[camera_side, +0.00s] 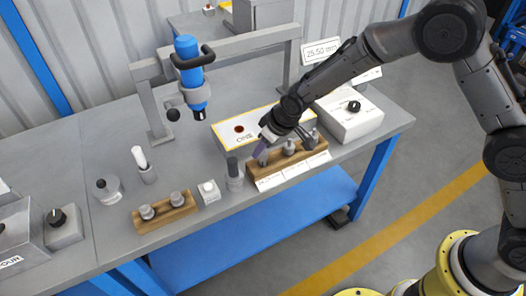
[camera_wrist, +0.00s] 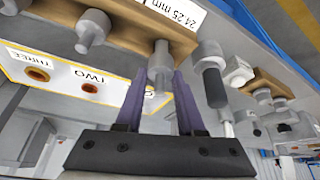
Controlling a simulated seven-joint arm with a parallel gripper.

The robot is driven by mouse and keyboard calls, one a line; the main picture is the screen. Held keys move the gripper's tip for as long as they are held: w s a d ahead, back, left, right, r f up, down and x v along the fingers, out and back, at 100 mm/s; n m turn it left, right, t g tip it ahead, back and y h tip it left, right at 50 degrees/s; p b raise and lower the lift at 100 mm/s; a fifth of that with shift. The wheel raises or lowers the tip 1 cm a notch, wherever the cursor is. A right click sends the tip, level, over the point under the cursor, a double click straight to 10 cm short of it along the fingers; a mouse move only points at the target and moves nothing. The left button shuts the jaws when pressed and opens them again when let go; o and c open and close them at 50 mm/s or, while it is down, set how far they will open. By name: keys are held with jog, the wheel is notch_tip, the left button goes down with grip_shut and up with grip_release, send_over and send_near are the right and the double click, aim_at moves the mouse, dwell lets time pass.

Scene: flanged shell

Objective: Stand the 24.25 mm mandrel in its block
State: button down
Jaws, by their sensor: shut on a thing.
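The long wooden block (camera_side: 290,167) stands at the bench's front edge, with white labels along its front. In the wrist view the block (camera_wrist: 130,34) carries a label reading 24.25 mm (camera_wrist: 178,10) near one end. My gripper (camera_side: 261,150) is at the block's left end in the side view. Its purple fingers (camera_wrist: 160,103) are shut on a grey stepped mandrel (camera_wrist: 161,66), which is upright at that end by the 24.25 mm label. Whether its foot is fully seated I cannot tell. Two other grey mandrels (camera_side: 289,147) (camera_side: 313,136) stand in the same block.
A grey cylinder with a dark handle (camera_side: 234,176) stands close left of the block. Behind is a white, yellow-edged panel with holes (camera_side: 238,128). A white box with a knob (camera_side: 350,113) stands right. A blue tool (camera_side: 189,62) hangs from a gantry. A smaller wooden block (camera_side: 164,213) sits front left.

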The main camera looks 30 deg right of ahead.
jog(key=shift+f, duration=0.85)
jog(key=shift+f, duration=0.15)
jog(key=c, duration=0.5)
grip_release()
